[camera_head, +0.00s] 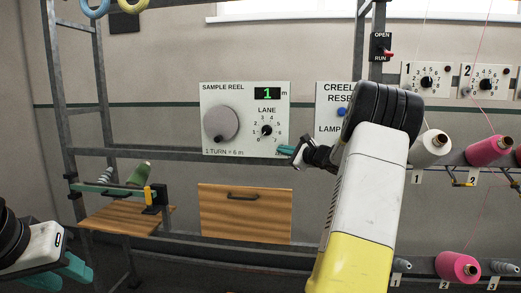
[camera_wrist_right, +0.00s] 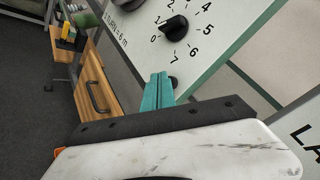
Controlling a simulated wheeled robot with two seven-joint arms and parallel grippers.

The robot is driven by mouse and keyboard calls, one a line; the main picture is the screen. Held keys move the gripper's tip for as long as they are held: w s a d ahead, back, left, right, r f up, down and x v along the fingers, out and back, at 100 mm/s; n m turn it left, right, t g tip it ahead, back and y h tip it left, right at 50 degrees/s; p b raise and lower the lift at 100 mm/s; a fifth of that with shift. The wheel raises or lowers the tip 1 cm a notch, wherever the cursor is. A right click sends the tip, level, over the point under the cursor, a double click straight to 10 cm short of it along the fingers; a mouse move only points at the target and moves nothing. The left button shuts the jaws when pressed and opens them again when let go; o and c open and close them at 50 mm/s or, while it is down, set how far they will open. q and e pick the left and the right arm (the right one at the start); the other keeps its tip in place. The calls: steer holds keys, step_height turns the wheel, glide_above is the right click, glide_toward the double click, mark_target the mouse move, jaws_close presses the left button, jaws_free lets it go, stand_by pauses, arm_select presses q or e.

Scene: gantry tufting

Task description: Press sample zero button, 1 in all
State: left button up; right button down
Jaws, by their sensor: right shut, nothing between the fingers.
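The sample reel panel (camera_head: 243,92) is on the wall frame, with a green display (camera_head: 267,93) reading 1 m, a grey crank disc (camera_head: 220,122) and a lane dial (camera_head: 266,130). My right gripper (camera_head: 283,150) is shut and empty, its teal fingertips at the panel's lower right edge. In the right wrist view the fingertips (camera_wrist_right: 160,78) are beside a small dark round button (camera_wrist_right: 173,82), partly hidden behind them, below the lane dial (camera_wrist_right: 174,28). I cannot tell whether they touch it. No label for the button is readable. My left gripper (camera_head: 72,270) is low at the left, away from the panel.
A creel reset panel (camera_head: 328,98) with a blue button (camera_head: 342,112) stands right of the sample panel, partly behind my right arm. A wooden drawer (camera_head: 244,213) is below. Yarn cones, including a pink one (camera_head: 488,150), are at the right. A wooden shelf (camera_head: 125,217) is at the left.

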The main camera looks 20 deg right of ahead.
steer(key=shift+w+d, duration=0.1)
steer(key=shift+w, duration=0.1)
stand_by(0.3)
steer(key=shift+s, duration=0.1)
steer(key=shift+s+a, duration=0.45)
steer(key=shift+s, duration=0.2)
steer(key=shift+s+a, duration=0.45)
steer(key=shift+s, duration=0.25)
steer(key=shift+s+a, duration=0.4)
steer(key=shift+s, duration=0.3)
steer(key=shift+s+a, duration=0.45)
steer(key=shift+s, duration=0.25)
